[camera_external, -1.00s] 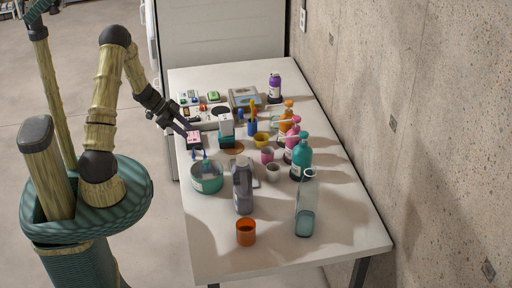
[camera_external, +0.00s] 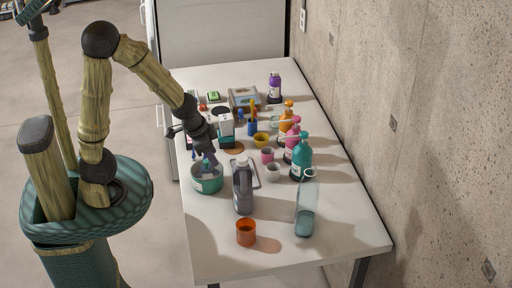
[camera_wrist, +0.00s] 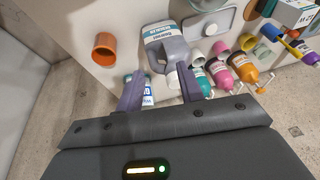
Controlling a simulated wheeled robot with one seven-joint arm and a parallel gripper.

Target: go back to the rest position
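My gripper (camera_external: 208,164) points down over the left side of the white table (camera_external: 225,255), just above or in front of the teal bowl (camera_external: 207,184) in the external view. Whether it touches the bowl I cannot tell. In the wrist view, the two fingers of my gripper (camera_wrist: 158,92) stand apart with nothing held between them. The grey jug (camera_external: 243,187) stands right of the gripper; it also shows beyond the fingers in the wrist view (camera_wrist: 166,42). My forearm hides part of the table's far left.
An orange cup (camera_external: 246,232) and a clear teal bottle (camera_external: 306,210) stand near the front. Pump bottles, including a teal one (camera_external: 301,158), line the right side by the concrete wall (camera_external: 440,120). The table's front left is clear.

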